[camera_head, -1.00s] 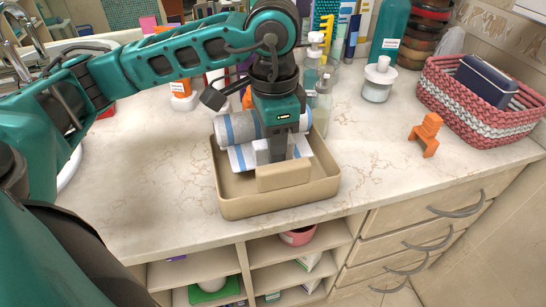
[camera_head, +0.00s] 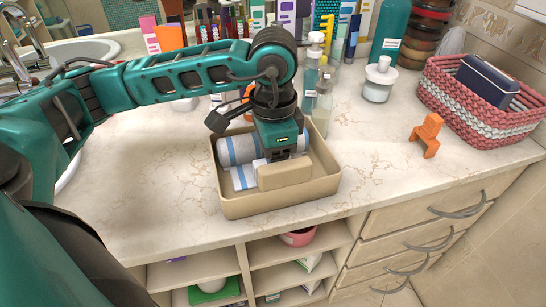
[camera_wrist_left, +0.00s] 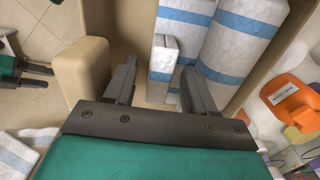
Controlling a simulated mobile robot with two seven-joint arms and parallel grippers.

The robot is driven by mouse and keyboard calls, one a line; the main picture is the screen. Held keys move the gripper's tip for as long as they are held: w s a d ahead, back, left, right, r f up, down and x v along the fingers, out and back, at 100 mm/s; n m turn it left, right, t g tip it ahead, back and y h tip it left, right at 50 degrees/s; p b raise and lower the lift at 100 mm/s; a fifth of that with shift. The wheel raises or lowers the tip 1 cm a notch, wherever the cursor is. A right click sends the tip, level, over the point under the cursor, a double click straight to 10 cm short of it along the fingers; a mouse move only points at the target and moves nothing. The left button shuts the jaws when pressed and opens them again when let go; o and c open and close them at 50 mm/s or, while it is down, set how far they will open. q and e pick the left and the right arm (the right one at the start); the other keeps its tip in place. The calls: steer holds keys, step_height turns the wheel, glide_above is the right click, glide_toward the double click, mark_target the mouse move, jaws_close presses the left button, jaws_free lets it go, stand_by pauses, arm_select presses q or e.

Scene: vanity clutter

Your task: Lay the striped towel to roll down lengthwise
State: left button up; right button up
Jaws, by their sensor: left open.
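The striped towel roll (camera_head: 235,149), white with blue bands, lies across the back of the beige tray (camera_head: 277,206). In the left wrist view the roll (camera_wrist_left: 240,40) is to the right of my fingers. A narrower striped piece (camera_wrist_left: 163,58) is between the finger lines; I cannot tell whether it is part of the same towel. It also shows in the head view (camera_head: 243,177). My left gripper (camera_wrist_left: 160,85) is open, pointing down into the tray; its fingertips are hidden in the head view. A small teal and dark part, likely my right gripper (camera_wrist_left: 36,76), shows at the left wrist view's edge.
A beige block (camera_head: 284,173) is at the tray's front, close to my left gripper. Bottles (camera_head: 322,105) and a white pump jar (camera_head: 379,80) stand behind. An orange stand (camera_head: 427,134) and a pink basket (camera_head: 480,105) are to the right. The counter left of the tray is clear.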

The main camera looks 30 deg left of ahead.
arm_select(q)
step_height(320, 180, up, 12)
stand_by(0.4)
stand_by(0.5)
